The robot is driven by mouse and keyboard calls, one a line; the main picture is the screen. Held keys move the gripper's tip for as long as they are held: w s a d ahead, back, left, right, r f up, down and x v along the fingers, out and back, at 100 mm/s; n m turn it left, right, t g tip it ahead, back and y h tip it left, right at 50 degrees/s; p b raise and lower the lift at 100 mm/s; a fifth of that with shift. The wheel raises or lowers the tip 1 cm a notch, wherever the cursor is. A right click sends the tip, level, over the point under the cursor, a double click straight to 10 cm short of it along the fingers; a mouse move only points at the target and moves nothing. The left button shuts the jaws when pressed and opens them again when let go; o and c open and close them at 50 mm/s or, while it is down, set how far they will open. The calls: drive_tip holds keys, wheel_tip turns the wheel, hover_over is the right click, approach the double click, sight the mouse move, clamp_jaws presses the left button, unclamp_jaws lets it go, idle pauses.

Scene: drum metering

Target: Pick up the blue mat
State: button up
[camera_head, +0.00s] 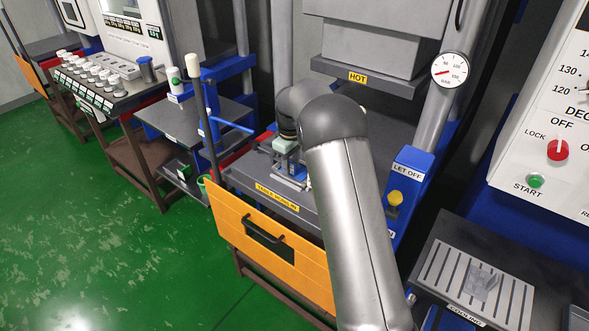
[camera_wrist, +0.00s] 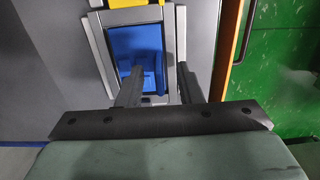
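The blue mat (camera_wrist: 138,45) shows in the wrist view as a flat blue panel inside a grey metal frame (camera_wrist: 99,50). A darker blue patch covers its lower right part; I cannot tell if that is a shadow, a reflection or another piece. My gripper (camera_wrist: 158,84) is open, with its two dark fingers apart over the lower right part of the frame. I see nothing held between them. In the head view my gripper (camera_head: 288,160) points down over the grey table of the press, and the mat is mostly hidden there.
The hot press block (camera_head: 368,55) hangs above and behind my gripper. An orange front panel (camera_head: 275,245) with a black handle edges the press table. A blue LET OFF post (camera_head: 412,175) stands right of my arm. A slotted cooling plate (camera_head: 475,280) lies at lower right.

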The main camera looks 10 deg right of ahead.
clamp_jaws()
